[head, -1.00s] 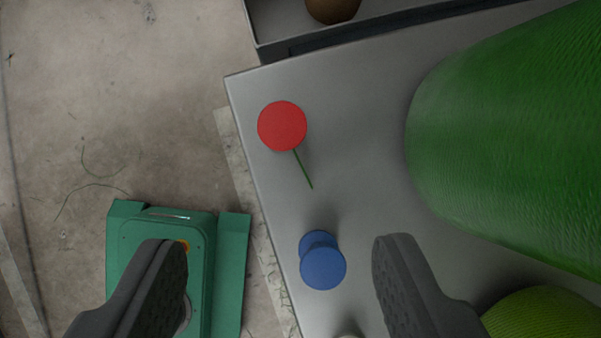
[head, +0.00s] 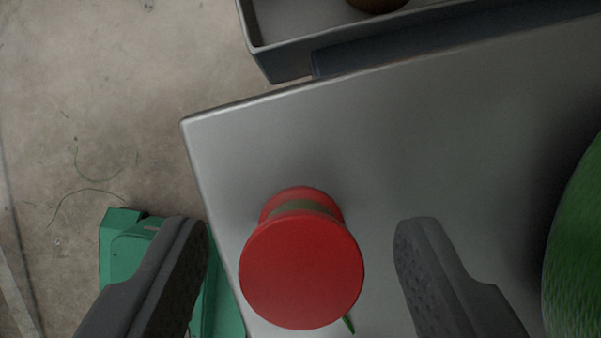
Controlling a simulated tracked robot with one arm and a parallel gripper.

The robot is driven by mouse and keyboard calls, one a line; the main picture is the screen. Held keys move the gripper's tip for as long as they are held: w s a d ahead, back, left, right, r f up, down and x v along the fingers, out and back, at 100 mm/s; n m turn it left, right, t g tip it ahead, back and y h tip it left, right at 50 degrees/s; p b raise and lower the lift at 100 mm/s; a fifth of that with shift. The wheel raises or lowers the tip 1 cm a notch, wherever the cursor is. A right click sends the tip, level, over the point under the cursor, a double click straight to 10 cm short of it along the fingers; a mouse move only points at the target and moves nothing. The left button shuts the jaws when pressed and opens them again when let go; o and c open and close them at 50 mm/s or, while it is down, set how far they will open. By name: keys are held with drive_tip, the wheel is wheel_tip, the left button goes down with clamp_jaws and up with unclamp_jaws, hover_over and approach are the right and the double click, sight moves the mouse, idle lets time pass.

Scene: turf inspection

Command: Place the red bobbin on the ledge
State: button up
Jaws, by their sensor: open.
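The red bobbin (head: 302,272) stands on the grey metal surface (head: 400,130), seen from above, with its round top flange nearest me and its lower flange showing behind. A short green strand pokes out at its lower right. My gripper (head: 308,235) is open, with one dark finger on each side of the bobbin. Gaps show between the bobbin and both fingers, so neither seems to touch it. I cannot tell which surface is the ledge; a grey tray-like shelf with a raised rim (head: 290,65) adjoins the far edge.
A brown round object (head: 377,3) sits in the tray at the top. A large green turf roll (head: 580,250) lies at the right. A green machine (head: 125,245) stands on the concrete floor (head: 90,100) at left, beyond the surface's edge. The surface above the bobbin is clear.

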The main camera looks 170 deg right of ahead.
sight(292, 245)
drive_tip(key=shift+w+f, duration=0.2)
drive_tip(key=shift+f, duration=0.25)
drive_tip(key=c, duration=1.1)
drive_tip(key=shift+r, duration=0.15)
drive_tip(key=shift+c, duration=0.2)
drive_tip(key=shift+r+p, duration=0.75)
drive_tip(key=shift+r, duration=0.9)
drive_tip(key=shift+s+a+r, duration=0.1)
drive_tip(key=shift+s+r, duration=0.05)
drive_tip(key=s+a+r+p, duration=0.1)
drive_tip(key=s+a, duration=0.3)
drive_tip(key=s, duration=0.3)
drive_tip(key=s+a+p, duration=0.2)
drive_tip(key=s+a, duration=0.2)
drive_tip(key=s, duration=0.2)
drive_tip(key=w+a+f+p, duration=0.2)
drive_tip(key=w+a, duration=0.6)
drive_tip(key=a, duration=0.4)
drive_tip(key=w+a+f+m+p, duration=0.1)
drive_tip(key=w+a+f+p, duration=0.1)
drive_tip(key=w+a, duration=0.7)
drive_tip(key=a, duration=0.2)
drive_tip(key=shift+w+a+f+h, duration=0.25)
drive_tip(key=shift+a+f+h, duration=0.05)
drive_tip(key=shift+a+f, duration=0.05)
